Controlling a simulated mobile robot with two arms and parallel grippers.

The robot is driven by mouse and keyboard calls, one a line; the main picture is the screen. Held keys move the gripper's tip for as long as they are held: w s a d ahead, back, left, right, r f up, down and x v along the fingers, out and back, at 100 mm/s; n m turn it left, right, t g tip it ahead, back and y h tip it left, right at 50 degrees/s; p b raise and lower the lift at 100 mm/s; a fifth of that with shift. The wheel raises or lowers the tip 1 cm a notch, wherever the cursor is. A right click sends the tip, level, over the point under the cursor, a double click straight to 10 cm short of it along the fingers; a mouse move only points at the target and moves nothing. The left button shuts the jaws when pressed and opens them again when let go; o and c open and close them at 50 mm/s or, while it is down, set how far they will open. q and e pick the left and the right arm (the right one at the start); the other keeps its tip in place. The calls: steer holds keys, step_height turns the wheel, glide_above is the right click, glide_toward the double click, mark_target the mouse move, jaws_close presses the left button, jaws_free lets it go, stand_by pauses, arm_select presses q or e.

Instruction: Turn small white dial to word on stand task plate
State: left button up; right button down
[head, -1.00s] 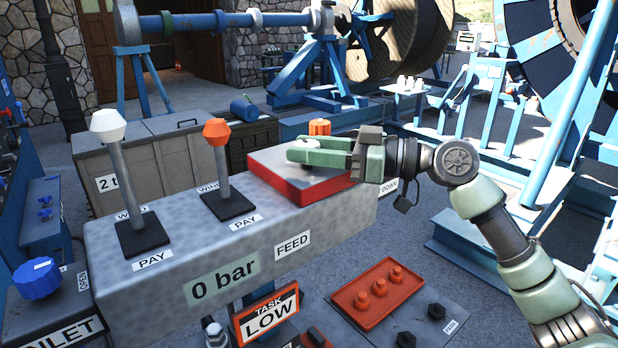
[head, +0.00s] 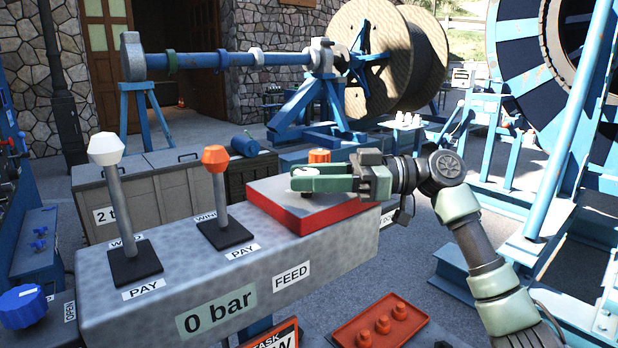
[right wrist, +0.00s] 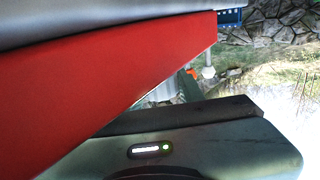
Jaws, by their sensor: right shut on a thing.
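The small white dial (head: 305,171) is on the red-edged grey panel (head: 285,213) at the right end of the console, partly hidden by my gripper. My right gripper (head: 308,179) comes in from the right and is shut on the dial. The marks round the dial are too small and covered to read. The task plate (head: 274,338), black and white with an orange frame, is cut off at the bottom edge; "TASK" and part of a word show. The right wrist view shows the panel's red side (right wrist: 120,85) close up, not the dial. My left gripper is out of view.
An orange knob (head: 319,156) stands just behind the dial. Two levers, white-topped (head: 106,149) and orange-topped (head: 215,158), rise from the console (head: 150,318) on the left.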

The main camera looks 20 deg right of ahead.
mark_target(352, 195)
steer(key=c, duration=0.9)
jaws_free()
steer(key=shift+w+a, duration=0.1)
steer(key=shift+a, duration=0.05)
steer(key=b+v, duration=0.2)
steer(key=v, duration=0.6)
steer(key=shift+f, duration=0.1)
